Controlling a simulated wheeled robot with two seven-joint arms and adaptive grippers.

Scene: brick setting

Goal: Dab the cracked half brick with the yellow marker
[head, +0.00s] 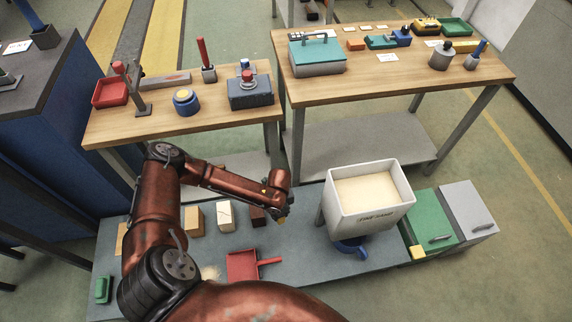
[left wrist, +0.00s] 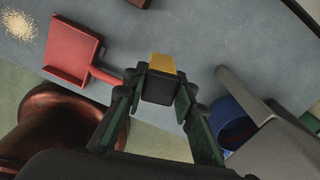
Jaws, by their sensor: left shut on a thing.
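The cracked half brick looks to be the pale block with dark lines on its face (head: 226,215), standing in a row of blocks on the low grey bench (head: 310,262). My left gripper (head: 283,211) is right of that row, above the bench. In the left wrist view it (left wrist: 158,100) is shut on a dark block-like marker body (left wrist: 158,87) with a yellow end (left wrist: 163,64) pointing away from the fingers. The yellow end also shows small in the head view (head: 282,220). The cracked block is not in the left wrist view. My right gripper is out of view.
Other blocks stand beside it: tan (head: 194,221) and dark red (head: 258,216). A red dustpan (head: 242,264) lies in front, near spilled sand (head: 210,272). A white sand bin (head: 368,215) stands right above a blue container (head: 350,248). Two tool-covered tables stand behind.

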